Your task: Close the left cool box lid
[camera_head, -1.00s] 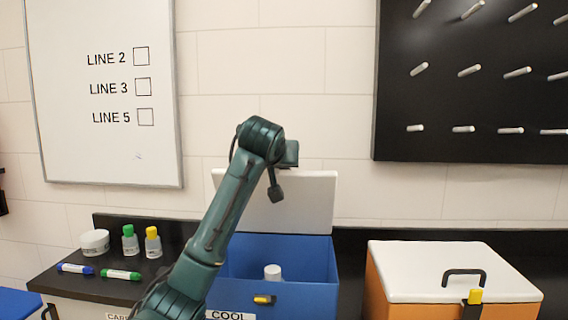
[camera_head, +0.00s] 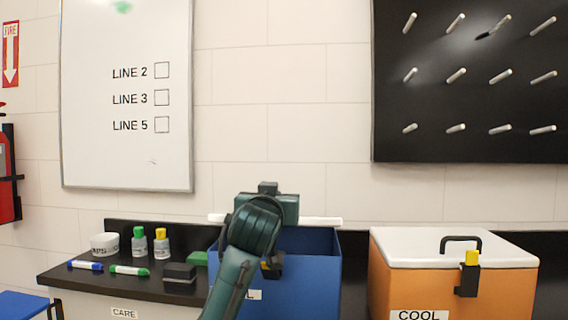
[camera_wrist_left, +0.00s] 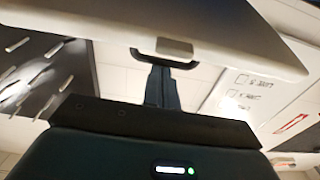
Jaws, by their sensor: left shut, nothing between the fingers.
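The left cool box (camera_head: 318,262) is blue. Its white lid (camera_head: 322,221) shows almost edge-on as a thin bar above the back of the box, with a gap to the front rim. In the left wrist view the pale lid (camera_wrist_left: 210,28) spans the top, with a dark handle (camera_wrist_left: 165,58) at its edge. My left gripper (camera_head: 268,188) is in front of the lid in the head view. Its shut fingers (camera_wrist_left: 162,85) point at the handle; I cannot tell whether they touch it. My arm hides part of the box and lid. My right gripper is not in view.
An orange cool box (camera_head: 410,286) with a shut white lid (camera_head: 420,247) and yellow-black latch (camera_head: 470,272) stands to the right. A dark shelf (camera_head: 75,277) on the left holds bottles (camera_head: 161,243), markers (camera_head: 129,270) and a black block (camera_head: 180,272).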

